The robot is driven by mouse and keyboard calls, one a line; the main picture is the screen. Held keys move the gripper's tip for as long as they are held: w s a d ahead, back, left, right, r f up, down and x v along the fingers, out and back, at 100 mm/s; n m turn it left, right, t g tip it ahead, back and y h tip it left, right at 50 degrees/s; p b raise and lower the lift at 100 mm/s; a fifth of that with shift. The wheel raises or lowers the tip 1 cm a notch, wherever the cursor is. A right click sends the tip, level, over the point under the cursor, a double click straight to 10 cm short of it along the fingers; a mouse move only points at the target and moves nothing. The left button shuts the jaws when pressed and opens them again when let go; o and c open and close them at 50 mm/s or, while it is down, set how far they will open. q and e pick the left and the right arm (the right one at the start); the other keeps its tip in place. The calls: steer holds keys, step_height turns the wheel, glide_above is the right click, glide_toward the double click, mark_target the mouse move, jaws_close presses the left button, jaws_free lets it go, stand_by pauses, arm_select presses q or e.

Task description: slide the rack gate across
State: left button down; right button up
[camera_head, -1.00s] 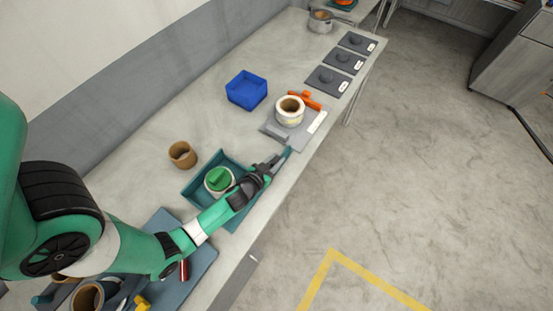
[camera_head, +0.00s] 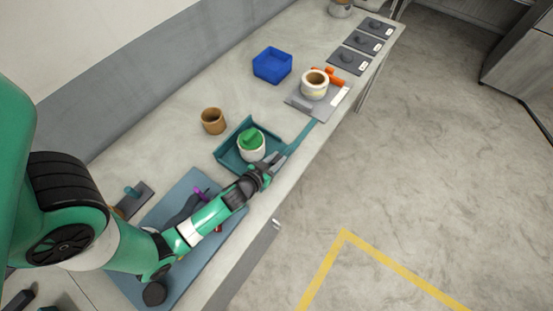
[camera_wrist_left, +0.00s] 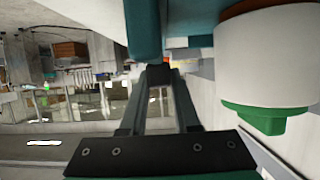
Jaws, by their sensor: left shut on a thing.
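The teal rack (camera_head: 226,157) is a shallow tray on the bench holding a white pot with a green top (camera_head: 251,144). A teal rail (camera_head: 302,134) runs along its front and sticks out past its right end. My left gripper (camera_head: 277,161) is at the rack's front side, by this rail. In the left wrist view its fingers (camera_wrist_left: 160,72) close at a teal upright piece (camera_wrist_left: 143,30), which I take for the rack gate. The fingers hide much of the gate in the head view. The white pot (camera_wrist_left: 266,55) is close beside the fingers. My right gripper is not in view.
A brown cup (camera_head: 213,121) stands behind the rack. A blue box (camera_head: 272,65) and a cream pot on a grey plate (camera_head: 316,84) are beyond it. A blue-grey mat (camera_head: 176,204) lies under my left arm. The bench's front edge is close to the gripper.

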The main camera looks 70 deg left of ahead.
arm_select(q)
steer(key=shift+r, duration=0.15)
steer(key=c, duration=0.9)
jaws_free()
steer(key=shift+c, duration=0.2)
steer(key=o, duration=0.3)
steer(key=shift+s+d, duration=0.1)
steer(key=shift+s, duration=0.1)
steer(key=b+v, duration=0.1)
steer(key=v, duration=1)
steer(key=shift+d, duration=0.2)
steer(key=shift+s, duration=0.15)
